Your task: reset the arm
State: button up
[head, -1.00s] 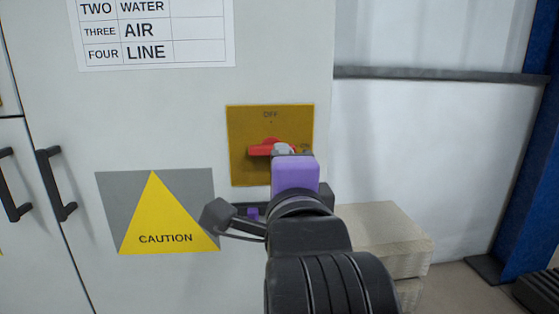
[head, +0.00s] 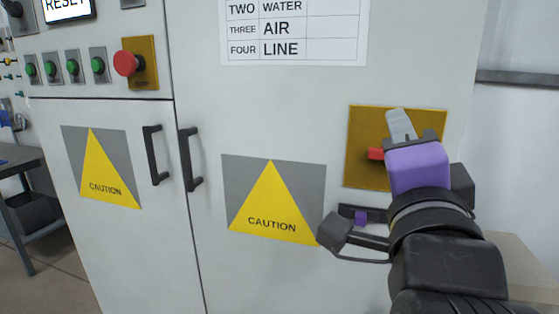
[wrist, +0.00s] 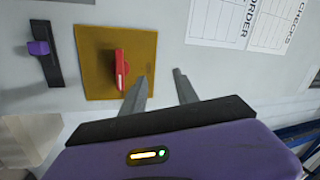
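My gripper (head: 401,124) is in front of the right cabinet door, over the yellow switch plate (head: 360,140). In the wrist view its two fingers (wrist: 160,90) are apart with nothing between them, so it is open. The red rotary handle (head: 376,154) is partly hidden by my gripper in the head view. In the wrist view the handle (wrist: 122,70) lies to the left of both fingers, outside the gap; I cannot tell whether the nearer finger touches it.
A dark slider with a purple knob (head: 361,218) sits below the plate. Black door handles (head: 190,160) stick out at the cabinet's middle. A red push button (head: 126,64), green buttons and a RESET screen (head: 68,8) are at upper left. A pale block (head: 515,258) stands at lower right.

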jog(key=s+a+f+n+t+y+p, duration=0.15)
jog(key=s+f+n+y, duration=0.25)
jog(key=f+n, duration=0.45)
jog(key=s+a+f+n+y+p, duration=0.25)
jog(key=s+f+n+y, duration=0.35)
jog(key=n, duration=0.4)
jog(key=s+d+f+g+h+p, duration=0.2)
jog(key=s+d+f+g, duration=0.1)
jog(key=s+f, duration=0.6)
jog(key=s+d+f+m+g+h+p, duration=0.1)
jog(key=s+d+f+g+h+p, duration=0.1)
jog(key=s+f, duration=0.7)
jog(key=s+d+g+h, duration=0.1)
jog(key=s+d+g, duration=0.1)
jog(key=s, duration=0.5)
jog(key=shift+s+d+p, duration=0.3)
jog(key=shift+d+p, duration=0.05)
jog(key=shift+m, duration=0.25)
